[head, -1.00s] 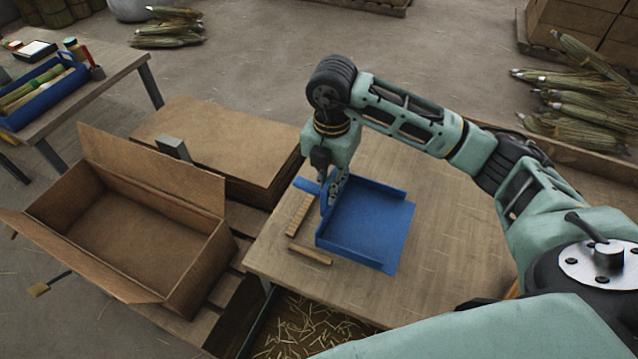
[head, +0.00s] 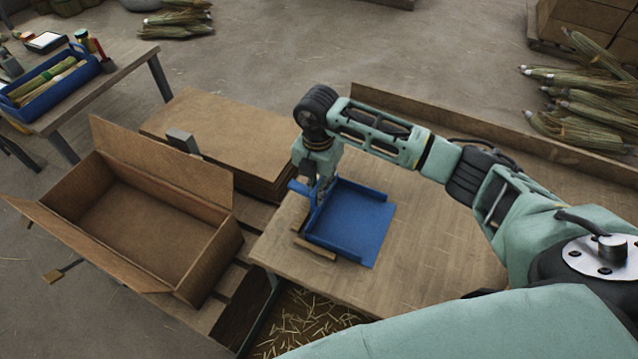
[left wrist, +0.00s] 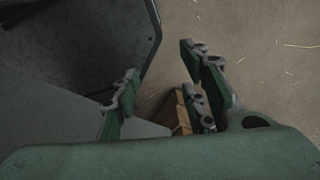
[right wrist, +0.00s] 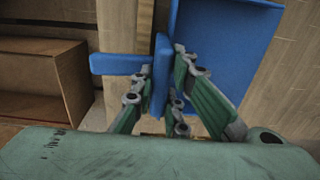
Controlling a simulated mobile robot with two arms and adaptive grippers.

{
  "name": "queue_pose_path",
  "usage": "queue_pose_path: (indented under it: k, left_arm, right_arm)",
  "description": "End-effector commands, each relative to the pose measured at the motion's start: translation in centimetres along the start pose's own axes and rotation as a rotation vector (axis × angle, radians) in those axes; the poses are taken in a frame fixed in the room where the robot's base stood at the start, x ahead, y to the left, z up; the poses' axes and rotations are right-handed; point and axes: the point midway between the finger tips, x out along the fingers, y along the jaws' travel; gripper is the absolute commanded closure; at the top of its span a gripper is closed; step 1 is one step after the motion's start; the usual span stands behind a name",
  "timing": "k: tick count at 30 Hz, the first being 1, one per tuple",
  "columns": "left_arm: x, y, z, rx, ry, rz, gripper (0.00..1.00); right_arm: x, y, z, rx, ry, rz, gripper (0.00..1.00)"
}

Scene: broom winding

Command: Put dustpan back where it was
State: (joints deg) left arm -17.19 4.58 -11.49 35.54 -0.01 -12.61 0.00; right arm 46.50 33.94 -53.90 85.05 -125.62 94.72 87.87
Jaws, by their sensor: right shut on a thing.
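The blue dustpan (head: 352,222) lies on or just above the wooden worktable (head: 430,245), near its left end, open side toward the front right; I cannot tell whether it touches the top. My right gripper (head: 317,196) points down at the dustpan's left side and is shut on it. In the right wrist view the fingers (right wrist: 163,78) close around a blue upright part beside the pan (right wrist: 225,40). My left gripper (left wrist: 160,78) is open and empty, seen only in its wrist view, over the floor by a dark bin-like surface.
Two short wooden strips, one upper (head: 293,213) and one lower (head: 314,253), lie close to the dustpan's left and front. An open cardboard box (head: 130,228) and stacked flat boards (head: 215,140) stand left. A straw-filled bin (head: 305,325) is below. The table's right part is clear.

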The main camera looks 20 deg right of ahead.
Motion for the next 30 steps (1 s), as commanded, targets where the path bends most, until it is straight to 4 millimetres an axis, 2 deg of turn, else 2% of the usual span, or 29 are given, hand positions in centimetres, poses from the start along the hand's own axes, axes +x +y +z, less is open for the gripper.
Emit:
queue_pose_path:
  k: [4,5,11,23,26,30]
  left_arm:
    - [0.3,0.0,0.0,-0.001,0.000,0.000,0.60]
    - [0.3,0.0,0.0,-0.001,0.000,0.000,0.60]
    - [0.2,0.0,0.0,-0.001,0.000,0.000,0.60]
    - [-0.1,0.0,0.0,-0.001,0.000,0.000,0.60]
    - [0.7,0.0,0.1,-0.001,0.000,0.000,0.60]
    - [1.7,0.0,0.1,-0.001,0.000,0.000,0.60]
  right_arm:
    - [0.3,0.0,0.0,0.000,0.000,0.001,1.00]
    - [0.3,0.0,0.0,0.000,0.000,0.000,0.86]
    - [0.2,0.0,0.0,0.001,0.000,0.000,0.68]
    - [-0.3,0.0,0.0,0.000,0.000,0.002,0.68]
    - [-1.4,0.1,0.1,0.000,-0.002,0.004,0.68]
    - [-4.3,0.2,0.1,-0.001,-0.004,0.007,0.68]
